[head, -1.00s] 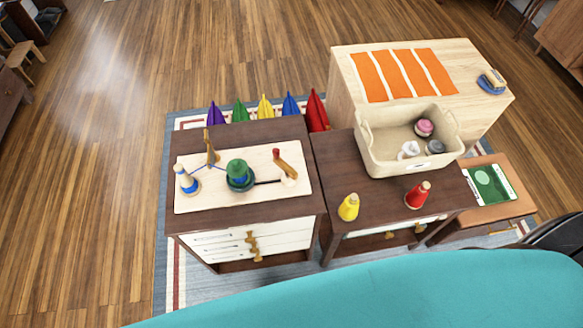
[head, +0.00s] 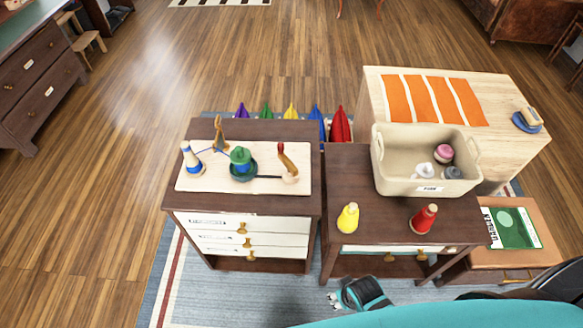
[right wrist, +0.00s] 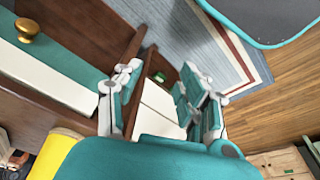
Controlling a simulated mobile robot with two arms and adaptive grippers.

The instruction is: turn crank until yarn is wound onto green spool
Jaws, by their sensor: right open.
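The green spool (head: 240,156) stands upright on a dark green round base on a pale board (head: 205,181), atop the left dark cabinet. A wooden crank (head: 288,165) with a red knob sits to its right, joined to it by a dark rod. A blue-and-cream yarn cone (head: 192,163) stands at the board's left. Blue yarn runs from it by a wooden guide (head: 220,135) toward the green spool. My right gripper (head: 334,301) is low in front of the cabinets, below and right of the crank, open and empty; it also shows in the right wrist view (right wrist: 158,88). My left gripper is out of view.
A yellow cone (head: 348,218) and a red cone (head: 424,218) stand on the right dark table. Behind them is a beige bin (head: 392,181) with yarn balls. Brass drawer knobs (head: 242,229) stick out in front. Several coloured pointed shapes rise behind the cabinets.

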